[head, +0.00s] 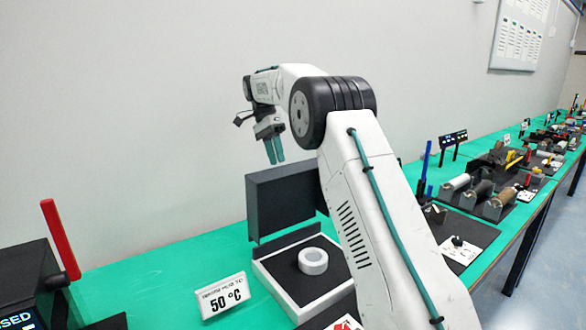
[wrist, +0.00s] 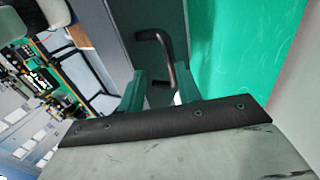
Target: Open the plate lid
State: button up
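The plate lid (head: 282,203) is a dark grey panel. In the head view it stands raised, about upright, at the back of a white-rimmed base (head: 285,296) with a dark inside. A white ring (head: 313,261) lies in the base. In the wrist view the dark lid (wrist: 128,25) carries a black curved handle (wrist: 155,36). My gripper (head: 276,161) has teal fingers and points down just above the lid's top edge. In the wrist view the fingertips (wrist: 161,80) are apart, with part of the handle showing beyond and between them; contact cannot be told.
A sign reading 50 °C (head: 224,295) stands left of the base. A black unit with a red lever (head: 61,240) is at the far left. My arm covers the base's right side. Rollers (head: 480,192) and other stations line the green table to the right.

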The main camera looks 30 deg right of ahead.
aim_at(297, 173)
jog(key=s+a+r, duration=0.1)
jog(key=s+a, duration=0.1)
jog(key=s, duration=1.3)
jog(key=shift+s+a+r, duration=0.2)
jog(key=shift+s+a, duration=0.15)
jog(key=shift+s, duration=0.05)
jog(key=c, duration=0.5)
jog(key=s+r+t, duration=0.1)
jog(key=s+r, duration=0.1)
jog(key=s+a+r+t+h, duration=0.1)
jog(key=s+r+t, duration=0.1)
jog(key=shift+a+r, duration=0.15)
jog(key=shift+r, duration=0.25)
grip_shut()
jog(key=w+d+f+t+h, duration=0.1)
jog(key=w+f+t, duration=0.1)
jog(key=w+d+f+t, duration=0.2)
jog(key=w+f+t, duration=0.1)
jog(key=w+d+f+n+t+h, duration=0.1)
jog(key=w+f+t, duration=0.1)
jog(key=w+t, duration=0.1)
jog(key=shift+d+f+h, duration=0.15)
jog(key=shift+f+h, duration=0.15)
